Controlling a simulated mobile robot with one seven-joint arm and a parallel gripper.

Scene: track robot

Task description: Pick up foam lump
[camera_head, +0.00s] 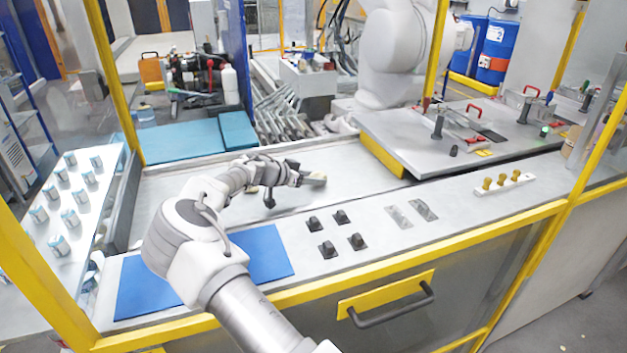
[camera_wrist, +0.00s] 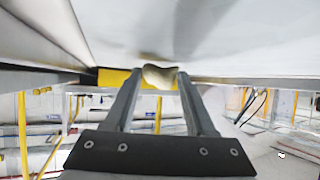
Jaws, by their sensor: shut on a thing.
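The foam lump (camera_wrist: 160,77) is a pale beige-yellow, uneven piece. In the wrist view it sits between the fingertips of my gripper (camera_wrist: 158,82), which is shut on it. In the head view my gripper (camera_head: 305,178) is over the grey recessed tray (camera_head: 350,175), with the lump (camera_head: 316,179) showing pale at its tip. The fingers hide part of the lump. I cannot tell whether it touches the tray surface.
A blue mat (camera_head: 262,252) lies on the front panel beneath my arm. Several black blocks (camera_head: 327,249), two grey plates (camera_head: 424,209) and a white rack with yellow-topped pieces (camera_head: 500,183) stand to its right. Yellow frame posts (camera_head: 114,80) rise around the cell.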

